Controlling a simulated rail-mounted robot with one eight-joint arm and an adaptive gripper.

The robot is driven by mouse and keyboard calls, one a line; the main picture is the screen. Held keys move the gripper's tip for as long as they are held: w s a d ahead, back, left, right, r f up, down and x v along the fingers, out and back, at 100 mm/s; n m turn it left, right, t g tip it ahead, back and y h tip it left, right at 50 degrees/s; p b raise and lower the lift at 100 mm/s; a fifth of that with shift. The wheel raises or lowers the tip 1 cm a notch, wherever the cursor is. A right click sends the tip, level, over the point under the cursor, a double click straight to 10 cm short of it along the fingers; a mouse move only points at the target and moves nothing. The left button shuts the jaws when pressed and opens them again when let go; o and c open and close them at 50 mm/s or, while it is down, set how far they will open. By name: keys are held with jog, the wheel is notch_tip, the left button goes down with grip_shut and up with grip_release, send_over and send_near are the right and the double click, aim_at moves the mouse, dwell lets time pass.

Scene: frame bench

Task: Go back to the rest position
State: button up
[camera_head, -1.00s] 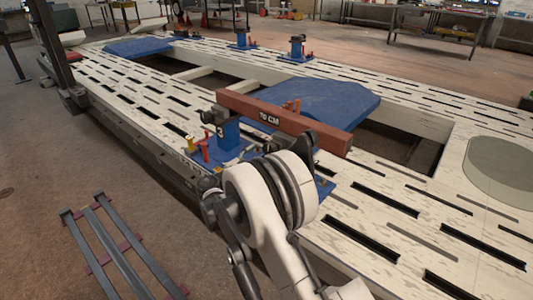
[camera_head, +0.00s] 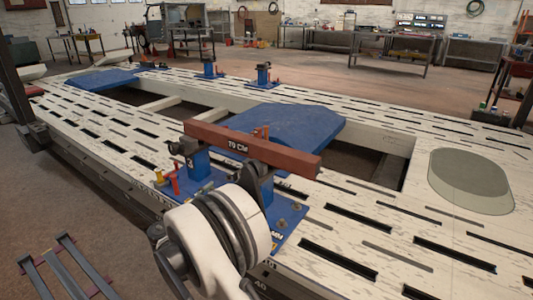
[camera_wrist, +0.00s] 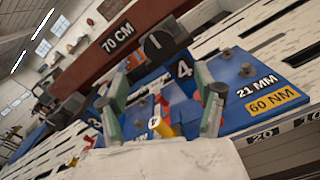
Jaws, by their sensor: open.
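My gripper (camera_wrist: 160,98) shows in the wrist view with its two grey-green fingers spread apart and nothing between them. It points toward a blue base plate marked 21 MM and 60 NM (camera_wrist: 252,92). A red-brown beam labelled 70 CM (camera_wrist: 120,38) crosses above and beyond the fingers. In the head view the beam (camera_head: 222,143) rests across blue supports (camera_head: 196,162) on the bench. My white arm stands in front of them, and my gripper is hidden behind it there.
The pale slotted frame bench (camera_head: 375,215) has large openings and blue panels (camera_head: 285,122). A translucent greenish disc-like shape (camera_head: 470,180) is at its right. Smaller blue stands (camera_head: 263,76) line the far edge. A dark metal rack (camera_head: 65,270) lies on the floor, lower left.

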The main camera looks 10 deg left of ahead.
jog(key=w+d+r+m+g, duration=0.2)
jog(key=w+d+r+m, duration=0.15)
jog(key=d+r, duration=0.45)
jog(key=s+d+r+m+g, duration=0.1)
jog(key=d+r+m+g, duration=0.2)
jog(key=d, duration=0.6)
jog(key=s+d+r+m+g, duration=0.15)
jog(key=d+r, duration=0.25)
jog(key=d, duration=0.4)
jog(key=s+d+r+m+g, duration=0.1)
jog(key=d+r+m, duration=0.25)
jog(key=d, duration=0.55)
jog(key=s+d+r+m+g+y, duration=0.25)
jog(key=s+d+m, duration=0.45)
jog(key=s+d, duration=0.9)
jog(key=s+d+f+m+y, duration=0.2)
jog(key=s+m, duration=0.2)
jog(key=s, duration=0.4)
jog(key=s+d+f+m+y, duration=0.2)
jog(key=s+d+m, duration=0.15)
jog(key=s, duration=0.55)
notch_tip(320, 180, up, 18)
jog(key=p, duration=1.8)
jog(key=shift+a+m, duration=0.35)
jog(key=shift+m, duration=0.05)
